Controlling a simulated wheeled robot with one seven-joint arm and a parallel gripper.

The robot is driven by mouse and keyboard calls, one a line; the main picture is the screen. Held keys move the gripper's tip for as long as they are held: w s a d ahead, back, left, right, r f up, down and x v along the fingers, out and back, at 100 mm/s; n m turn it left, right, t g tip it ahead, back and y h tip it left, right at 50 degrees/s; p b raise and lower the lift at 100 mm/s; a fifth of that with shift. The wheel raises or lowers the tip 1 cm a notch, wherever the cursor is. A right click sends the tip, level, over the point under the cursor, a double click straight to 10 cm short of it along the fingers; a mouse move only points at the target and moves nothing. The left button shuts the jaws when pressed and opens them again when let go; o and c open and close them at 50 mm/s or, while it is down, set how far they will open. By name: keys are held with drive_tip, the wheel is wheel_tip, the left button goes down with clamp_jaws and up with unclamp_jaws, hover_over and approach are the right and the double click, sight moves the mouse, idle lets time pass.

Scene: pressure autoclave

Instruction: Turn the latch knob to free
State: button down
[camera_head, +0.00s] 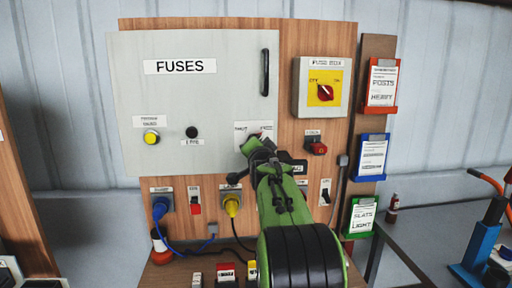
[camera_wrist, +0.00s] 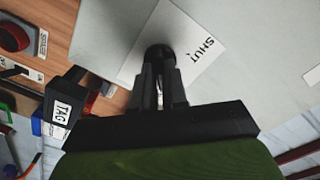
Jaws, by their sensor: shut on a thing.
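The grey fuse panel door (camera_head: 215,100) carries a FUSES sign, a vertical black handle (camera_head: 265,72) on its right side and a white label (camera_head: 262,128) low at its right edge. My gripper (camera_head: 256,148) reaches that lower right corner and hides most of the knob there. In the wrist view, my gripper (camera_wrist: 159,80) is shut on the black latch knob (camera_wrist: 158,52), with a finger on each side. The knob sits on the white plate (camera_wrist: 190,42) that reads SHUT. I cannot tell the knob's exact angle.
A fuse box with a red rotary switch (camera_head: 325,92) is right of the door. A red button (camera_head: 317,148) and a black TAG block (camera_wrist: 62,100) are close beside my gripper. Plugs with blue (camera_head: 161,208) and yellow (camera_head: 232,206) ends are below, with hanging cables.

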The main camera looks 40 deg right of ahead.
idle(0.3)
drive_tip(key=c, duration=1.2)
unclamp_jaws()
drive_tip(key=shift+o, duration=0.2)
drive_tip(key=b+v, duration=0.2)
drive_tip(key=v, duration=1.3)
drive_tip(key=shift+s+a, duration=0.25)
drive_tip(key=shift+a, duration=0.05)
